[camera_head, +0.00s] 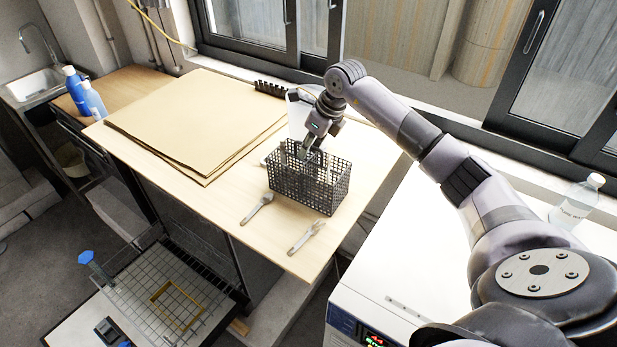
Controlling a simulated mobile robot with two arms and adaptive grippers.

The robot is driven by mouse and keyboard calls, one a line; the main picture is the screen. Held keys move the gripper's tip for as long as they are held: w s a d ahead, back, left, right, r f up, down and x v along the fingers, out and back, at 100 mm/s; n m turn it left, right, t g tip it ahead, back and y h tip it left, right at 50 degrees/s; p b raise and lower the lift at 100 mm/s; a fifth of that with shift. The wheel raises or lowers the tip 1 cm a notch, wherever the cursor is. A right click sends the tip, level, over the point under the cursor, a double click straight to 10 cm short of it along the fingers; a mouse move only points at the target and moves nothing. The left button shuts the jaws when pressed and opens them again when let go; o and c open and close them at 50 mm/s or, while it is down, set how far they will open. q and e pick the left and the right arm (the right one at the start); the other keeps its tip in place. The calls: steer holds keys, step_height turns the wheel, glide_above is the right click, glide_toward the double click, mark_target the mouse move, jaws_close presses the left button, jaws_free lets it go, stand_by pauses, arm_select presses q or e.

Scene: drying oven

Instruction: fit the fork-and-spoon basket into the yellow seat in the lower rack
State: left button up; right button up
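The black mesh fork-and-spoon basket (325,188) stands upright on the wooden table, near its right side. My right gripper (306,154) points down at the basket's far-left part, at about rim height. Its fingers are small and partly hidden, so I cannot tell whether they hold the basket. The yellow seat (176,304) is a rectangular frame on the lower rack (143,283), a wire grid pulled out low at the bottom left. The seat looks empty. A spoon (257,206) and a fork (306,237) lie on the table in front of the basket. My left gripper does not show.
The wooden table (220,207) bears large brown sheets (195,120). A white container (298,112) and a black toothed strip (271,88) stand behind the basket. A blue-topped post (86,258) rises beside the rack.

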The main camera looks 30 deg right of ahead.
jaws_close()
steer(key=shift+r, duration=0.1)
stand_by(0.5)
